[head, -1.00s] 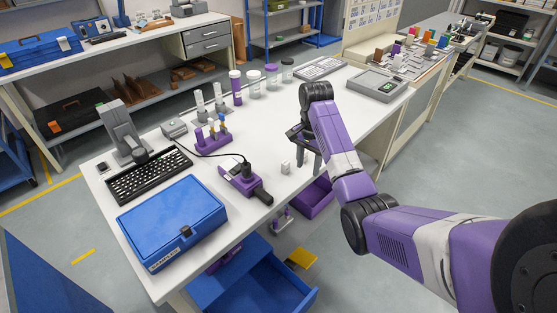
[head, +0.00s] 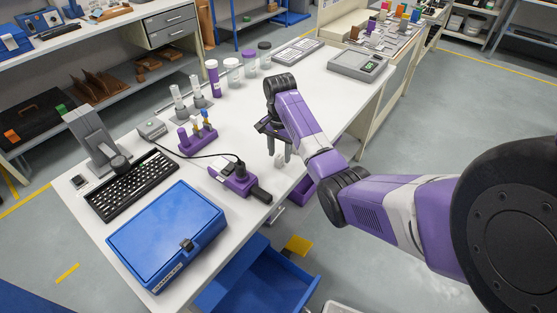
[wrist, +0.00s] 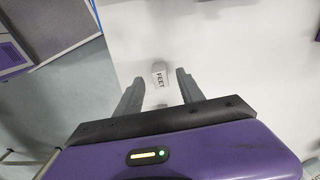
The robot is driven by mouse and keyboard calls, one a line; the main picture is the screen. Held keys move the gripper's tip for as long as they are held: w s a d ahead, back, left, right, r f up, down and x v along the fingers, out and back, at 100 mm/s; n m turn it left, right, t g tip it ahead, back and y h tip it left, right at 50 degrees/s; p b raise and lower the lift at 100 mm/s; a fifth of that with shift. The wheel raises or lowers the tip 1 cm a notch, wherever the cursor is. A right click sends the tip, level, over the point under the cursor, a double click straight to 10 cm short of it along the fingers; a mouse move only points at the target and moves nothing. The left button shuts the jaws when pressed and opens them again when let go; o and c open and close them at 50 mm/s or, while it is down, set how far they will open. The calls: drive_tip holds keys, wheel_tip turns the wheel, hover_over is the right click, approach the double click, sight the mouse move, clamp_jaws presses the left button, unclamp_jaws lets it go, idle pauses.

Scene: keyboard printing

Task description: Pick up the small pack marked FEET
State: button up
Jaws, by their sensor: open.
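The small white pack marked FEET (wrist: 159,76) lies on the white table and shows between my fingertips in the wrist view, a little beyond them. In the head view the pack (head: 280,162) is a small pale block close to my fingers, partly hidden by them. My gripper (head: 279,148) points down over the table near its front edge. In the wrist view my gripper (wrist: 158,88) is open and empty, with one finger to each side of the pack.
A purple device with a black handle (head: 240,180) lies left of the pack. A blue case (head: 165,235) and a black keyboard (head: 132,185) are further left. An open blue drawer (head: 260,285) juts out below the table edge. The tabletop right of my gripper is clear.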

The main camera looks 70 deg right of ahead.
sight(279, 156)
drive_tip(key=shift+f, duration=1.65)
clamp_jaws()
drive_tip(key=shift+r, duration=0.15)
